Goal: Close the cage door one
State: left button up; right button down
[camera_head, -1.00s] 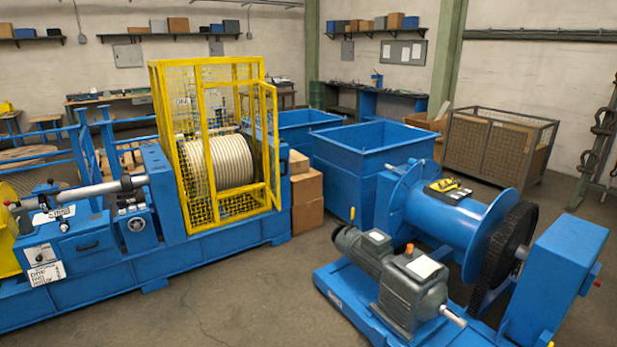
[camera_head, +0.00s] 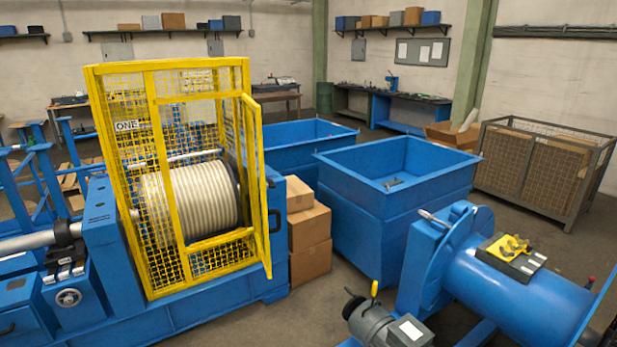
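The yellow mesh cage (camera_head: 165,75) stands on the blue machine at the left and encloses a drum wound with pale grey cable (camera_head: 200,200). A white label reading "ONE" (camera_head: 126,125) is on its mesh. The cage door (camera_head: 256,185) is a narrow yellow-framed panel at the right end of the cage. It shows nearly edge-on and stands out at an angle from the front opening, so it looks open. Neither of my grippers is in view.
Cardboard boxes (camera_head: 309,240) are stacked just right of the cage. Blue bins (camera_head: 365,215) stand behind them. A second blue machine with a grey motor (camera_head: 375,322) and a drum (camera_head: 510,295) fills the lower right. Some bare floor lies between the two machines.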

aim_at(267, 261)
jog(key=i, duration=2.1)
jog(key=u, duration=1.1)
